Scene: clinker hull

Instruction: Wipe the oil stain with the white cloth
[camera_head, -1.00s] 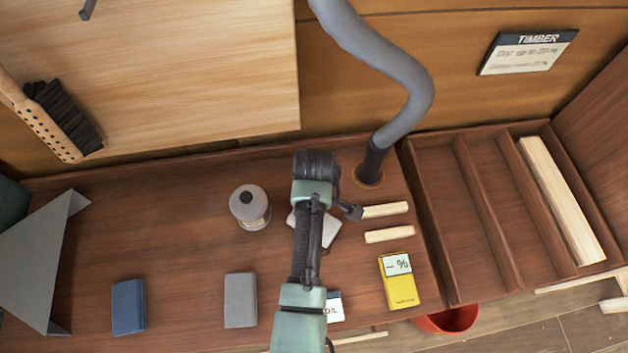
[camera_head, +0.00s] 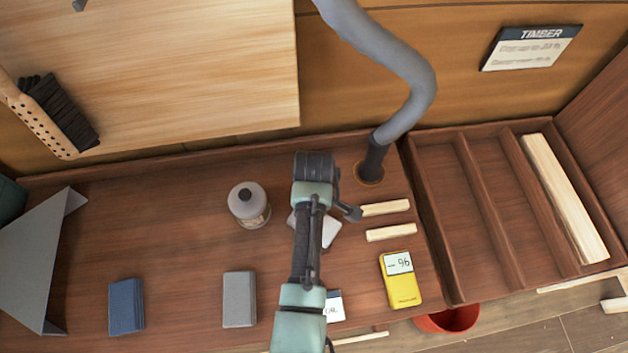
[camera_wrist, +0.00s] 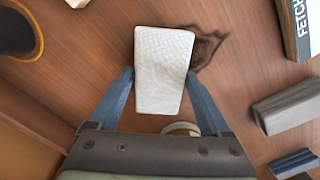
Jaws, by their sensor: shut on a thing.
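The white cloth (camera_wrist: 163,65) is a pale, textured pad between the two blue fingers of my gripper (camera_wrist: 159,74) in the wrist view. My gripper is shut on it, low over the brown bench. The oil stain (camera_wrist: 208,48) is a dark, irregular patch just right of the cloth's upper part, partly covered by it in that view. The stain is hidden there by my arm. I cannot tell whether the cloth touches the bench.
A grey bottle (camera_head: 249,207) stands close left of my gripper. A grey hose (camera_head: 385,100) meets the bench behind right. Wooden strips (camera_head: 390,233) and a yellow meter (camera_head: 400,280) lie right. Grey (camera_head: 239,299) and blue (camera_head: 127,306) blocks lie front left. Bench between them is clear.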

